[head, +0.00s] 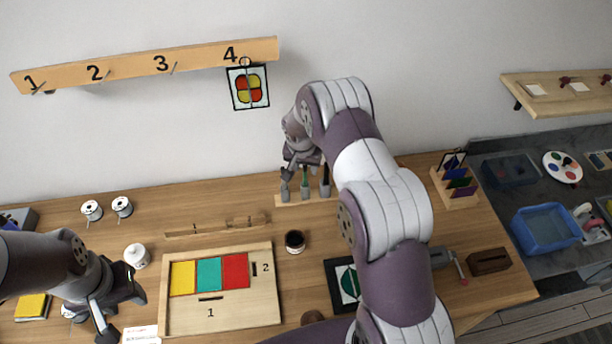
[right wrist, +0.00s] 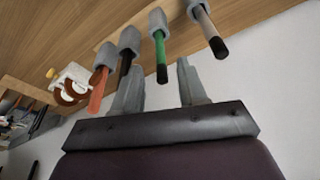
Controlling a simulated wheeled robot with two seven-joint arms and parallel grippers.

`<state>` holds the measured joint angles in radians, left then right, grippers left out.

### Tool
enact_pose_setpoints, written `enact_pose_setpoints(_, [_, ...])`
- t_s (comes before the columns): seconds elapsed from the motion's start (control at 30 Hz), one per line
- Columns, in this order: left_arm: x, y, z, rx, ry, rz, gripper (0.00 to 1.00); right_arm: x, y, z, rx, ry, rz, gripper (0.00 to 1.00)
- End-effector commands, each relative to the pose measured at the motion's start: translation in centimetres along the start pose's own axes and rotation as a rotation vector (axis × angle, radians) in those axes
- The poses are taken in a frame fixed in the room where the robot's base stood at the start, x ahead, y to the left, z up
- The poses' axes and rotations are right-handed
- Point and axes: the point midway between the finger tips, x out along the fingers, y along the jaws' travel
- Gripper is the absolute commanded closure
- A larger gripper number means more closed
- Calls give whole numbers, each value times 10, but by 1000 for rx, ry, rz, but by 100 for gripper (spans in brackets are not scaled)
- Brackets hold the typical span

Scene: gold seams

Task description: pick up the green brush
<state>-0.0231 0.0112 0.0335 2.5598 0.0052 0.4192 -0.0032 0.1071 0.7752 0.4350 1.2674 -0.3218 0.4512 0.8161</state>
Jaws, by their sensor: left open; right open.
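The green brush (right wrist: 160,55) stands in a grey holder on a wooden rack (head: 287,202), between a black-handled brush (right wrist: 126,62) and a pale grey one (right wrist: 207,32). An orange brush (right wrist: 98,90) is at the left end of the row. My right gripper (right wrist: 160,90) is open and empty. In the right wrist view the green handle's dark end shows between its two fingers, not gripped. In the head view this gripper (head: 303,165) is over the rack and partly hides the brushes. My left gripper (head: 122,310) is open and empty at the lower left.
A wooden tray (head: 220,315) with coloured panels and a dark jar (head: 295,241) are in front of the rack. A white jar (head: 137,256) and two spools stand left. A wooden rack of coloured panes (head: 455,185) is right. The wall is close behind.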

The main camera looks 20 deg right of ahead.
Motion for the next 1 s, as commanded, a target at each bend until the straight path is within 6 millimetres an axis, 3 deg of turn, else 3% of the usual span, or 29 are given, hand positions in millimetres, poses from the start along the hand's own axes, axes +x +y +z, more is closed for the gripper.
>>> enact_pose_setpoints(0.13, [-24,0,-3,0,1,0,55,20,0,-4,-1,-3,1,58])
enact_pose_setpoints(0.3, [-27,0,-3,0,0,0,55,45,0,-3,-1,0,0,58])
enact_pose_setpoints(0.5, [-26,0,-3,0,0,0,55,48,0,-3,-1,0,-1,58])
enact_pose_setpoints(0.57, [-26,0,-3,0,0,0,55,48,0,-3,-1,0,-1,74])
enact_pose_setpoints(0.63, [-26,0,-3,0,0,0,55,47,0,-3,-1,0,-1,97])
enact_pose_setpoints(0.67, [-26,0,-3,0,0,0,55,47,0,-3,-1,0,-1,100])
enact_pose_setpoints(1.0, [-24,0,-3,0,0,0,55,44,-1,-4,-1,2,-2,100])
